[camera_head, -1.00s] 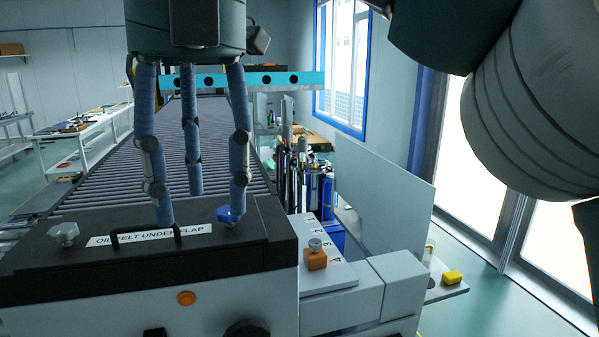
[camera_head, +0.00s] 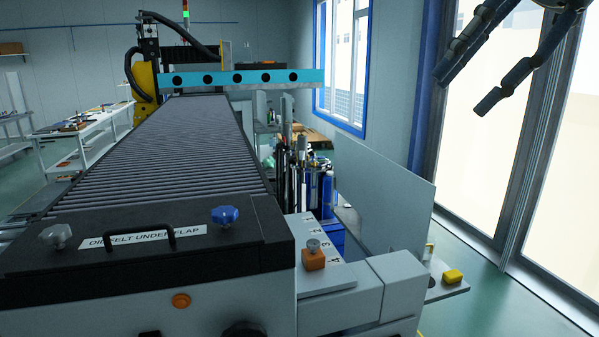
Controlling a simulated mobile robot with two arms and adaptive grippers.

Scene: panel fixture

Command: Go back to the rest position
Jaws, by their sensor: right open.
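My right gripper (camera_head: 465,88) shows at the top right, in front of the tall window. Its dark, jointed fingers are spread open and point down to the left, with nothing between them. It is well clear of the panel fixture. My left gripper is not in view. The black flap (camera_head: 200,262) of the fixture lies closed at the front left, with a black handle (camera_head: 140,240) and a label about oil and felt. A grey knob (camera_head: 56,236) is at its left and a blue knob (camera_head: 225,215) at its right.
A roller conveyor (camera_head: 165,145) runs back from the flap to a cyan bar (camera_head: 240,79). An orange block with a grey knob (camera_head: 313,257) sits on a numbered strip. An upright grey panel (camera_head: 385,200) and a yellow block (camera_head: 452,276) stand to the right.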

